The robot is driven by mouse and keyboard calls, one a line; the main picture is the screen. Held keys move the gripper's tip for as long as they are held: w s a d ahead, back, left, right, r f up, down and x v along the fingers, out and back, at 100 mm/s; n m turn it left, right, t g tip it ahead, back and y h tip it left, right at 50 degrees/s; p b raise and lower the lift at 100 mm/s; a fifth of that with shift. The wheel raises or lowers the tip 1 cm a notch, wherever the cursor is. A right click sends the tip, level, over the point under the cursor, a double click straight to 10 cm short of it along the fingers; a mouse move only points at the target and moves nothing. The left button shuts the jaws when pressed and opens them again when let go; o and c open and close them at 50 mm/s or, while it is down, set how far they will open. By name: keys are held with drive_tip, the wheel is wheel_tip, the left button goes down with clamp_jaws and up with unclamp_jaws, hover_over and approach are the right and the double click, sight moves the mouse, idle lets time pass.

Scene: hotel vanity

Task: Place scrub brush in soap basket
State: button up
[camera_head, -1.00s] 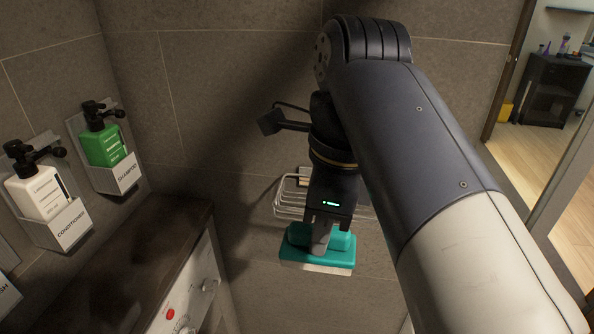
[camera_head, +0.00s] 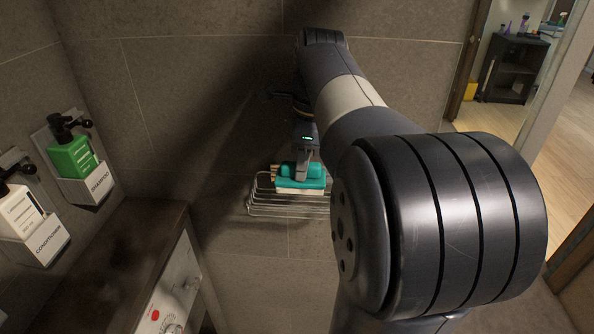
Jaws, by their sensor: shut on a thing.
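The scrub brush (camera_head: 313,183) has a teal body and a pale bristle side facing down. My gripper (camera_head: 303,172) is shut on its top. The soap basket (camera_head: 268,208) is a wire rack on the tiled wall, and the brush shows over its upper part. Whether the brush touches the basket's wires or floor I cannot tell. The right end of the basket is hidden behind my arm. Something small and light brown shows at the basket's back left, partly hidden.
Green shampoo (camera_head: 73,157) and white conditioner (camera_head: 20,212) bottles sit in wall holders at the left. A dark ledge (camera_head: 125,240) with a control panel (camera_head: 172,290) lies below them. A doorway opens at the right. The wall left of the basket is clear.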

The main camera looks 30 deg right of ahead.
wheel_tip(320, 180, down, 4)
drive_tip(key=shift+r, duration=0.1)
drive_tip(key=shift+w+d+f, duration=0.15)
drive_tip(key=shift+w+f, duration=0.05)
drive_tip(key=shift+f, duration=0.4)
drive_tip(key=o, duration=0.9)
drive_tip(key=r, duration=0.8)
drive_tip(key=d+r+p, duration=0.1)
drive_tip(key=r, duration=0.3)
drive_tip(key=shift+s+r, duration=0.25)
drive_tip(key=shift+s, duration=0.15)
